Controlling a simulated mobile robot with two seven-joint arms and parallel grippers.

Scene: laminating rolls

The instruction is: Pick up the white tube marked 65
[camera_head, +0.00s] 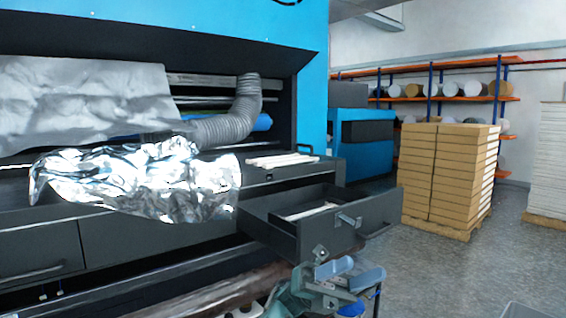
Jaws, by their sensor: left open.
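Several thin whitish tubes (282,160) lie side by side on the dark machine top. A white tube-like piece (308,212) lies inside the open drawer (371,221), partly hidden by the drawer's walls. No marking is readable, so I cannot tell which tube is 65. My left gripper (348,274) is at the bottom, right of centre, in front of and below the open drawer. It is open and appears empty, apart from the tubes. My right gripper is not in view.
Crumpled silver foil (140,180) hangs over the machine front. A grey ribbed hose (228,118) bends down behind it. Stacked cardboard boxes (447,172) stand on a pallet at right. Shelves (452,99) with rolls line the back wall. The floor (440,275) right of the drawer is clear.

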